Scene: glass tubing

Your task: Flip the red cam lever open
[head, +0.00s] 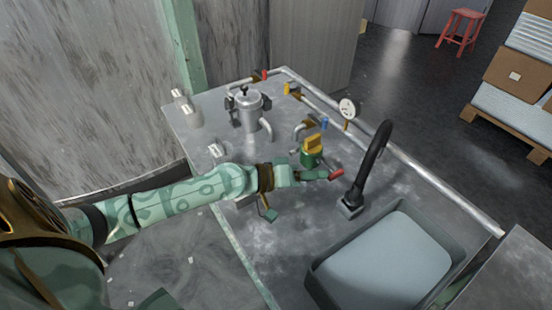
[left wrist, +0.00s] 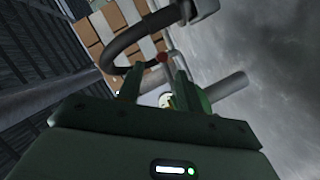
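The red cam lever (head: 337,174) is a short red handle beside a green-and-yellow fitting (head: 312,152) on the metal bench. My left gripper (head: 318,175) reaches in from the left, its fingertips close to the lever's near end. In the left wrist view, the two fingers (left wrist: 158,88) stand apart, and a small red end (left wrist: 162,57) shows just beyond them. I cannot tell whether the fingers touch the lever; the lever's base is largely hidden. My right gripper is not in view.
A black curved spout (head: 375,155) stands just right of the lever. A grey basin (head: 385,260) lies in front. A steel pot (head: 247,108), a gauge (head: 348,108), pipes and another red handle (head: 264,74) stand toward the back. The bench left of the basin is fairly clear.

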